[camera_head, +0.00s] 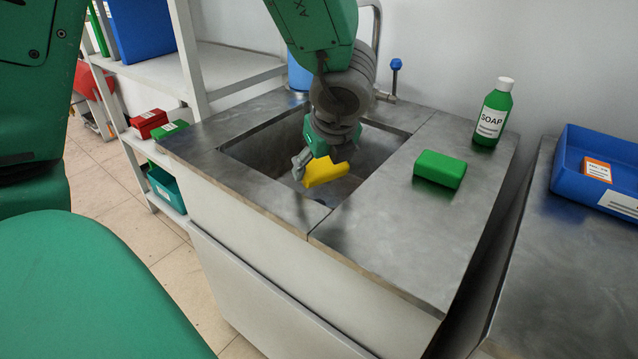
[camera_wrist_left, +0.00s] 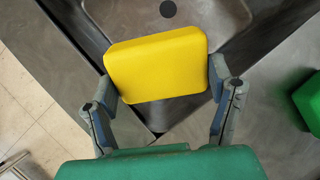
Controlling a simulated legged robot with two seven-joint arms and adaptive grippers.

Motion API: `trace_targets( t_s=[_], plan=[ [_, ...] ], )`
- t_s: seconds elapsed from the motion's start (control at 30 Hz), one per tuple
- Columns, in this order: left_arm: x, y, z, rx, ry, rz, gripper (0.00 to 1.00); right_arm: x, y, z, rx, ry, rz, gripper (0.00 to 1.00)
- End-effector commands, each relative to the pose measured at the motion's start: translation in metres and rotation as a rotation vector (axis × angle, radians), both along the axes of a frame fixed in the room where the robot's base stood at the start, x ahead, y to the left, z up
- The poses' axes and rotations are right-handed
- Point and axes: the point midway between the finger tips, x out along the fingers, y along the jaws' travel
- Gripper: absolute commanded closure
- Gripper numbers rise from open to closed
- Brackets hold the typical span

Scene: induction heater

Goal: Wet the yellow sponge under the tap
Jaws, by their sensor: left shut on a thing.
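The yellow sponge (camera_head: 325,172) is held over the near part of the sink (camera_head: 262,150). My left gripper (camera_head: 322,166) is shut on it. In the left wrist view the sponge (camera_wrist_left: 157,66) sits between the two fingers of my left gripper (camera_wrist_left: 162,82), with the sink basin and its dark drain beyond. The tap (camera_head: 376,40) rises at the back of the sink, partly hidden behind my left arm. A lever with a blue knob (camera_head: 396,64) stands right of it. I cannot see water. My right gripper is not in view.
A green sponge-like block (camera_head: 440,169) and a green soap bottle (camera_head: 493,112) stand on the steel counter right of the sink. A blue tray (camera_head: 600,165) sits on another table at the right. A shelf (camera_head: 225,70) with boxes stands at the left.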

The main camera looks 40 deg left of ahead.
Motion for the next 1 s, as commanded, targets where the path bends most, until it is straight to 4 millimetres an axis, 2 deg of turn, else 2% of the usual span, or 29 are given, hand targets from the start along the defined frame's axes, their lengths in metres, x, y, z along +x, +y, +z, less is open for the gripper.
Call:
trace_targets(
  t_s=[0.03,0.2,0.47,1.0],
  plan=[
    [0.000,-0.001,-0.011,0.007,-0.003,-0.001,0.48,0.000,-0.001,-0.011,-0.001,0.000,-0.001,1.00],
    [0.000,0.002,-0.020,0.007,-0.008,-0.001,0.48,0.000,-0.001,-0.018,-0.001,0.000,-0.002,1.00],
    [0.007,0.018,-0.025,-0.002,-0.006,0.001,0.48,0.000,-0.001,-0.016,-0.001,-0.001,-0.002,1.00],
    [0.037,0.058,-0.034,0.005,-0.007,0.001,0.48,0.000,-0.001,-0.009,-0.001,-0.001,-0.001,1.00]
  ],
)
